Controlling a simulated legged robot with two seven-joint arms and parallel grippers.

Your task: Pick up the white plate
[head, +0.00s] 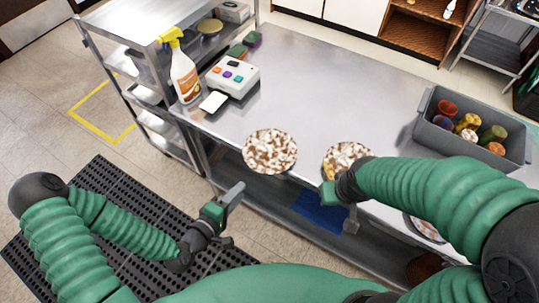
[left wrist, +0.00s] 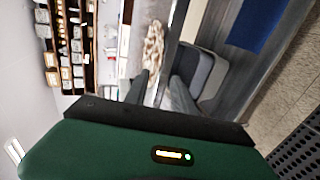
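A round white plate with brown patches (head: 270,151) lies at the front edge of the steel table, its near rim seeming to overhang. A second similar plate (head: 345,154) lies to its right, partly hidden by my right arm. My left gripper (head: 233,213) is in front of the table, below and left of the first plate, apart from it and empty. In the left wrist view its two fingers (left wrist: 163,78) stand apart, with a brown-and-white plate (left wrist: 155,48) seen edge-on beyond them. My right gripper (head: 340,203) is by the second plate; its fingers are unclear and contact cannot be told.
A grey bin (head: 424,143) holding several colourful cups stands at the table's right. A spray bottle (head: 184,75) and a white button box (head: 233,79) stand at the left. Another plate (head: 429,231) shows partly below my right arm. The table's middle (head: 330,85) is clear.

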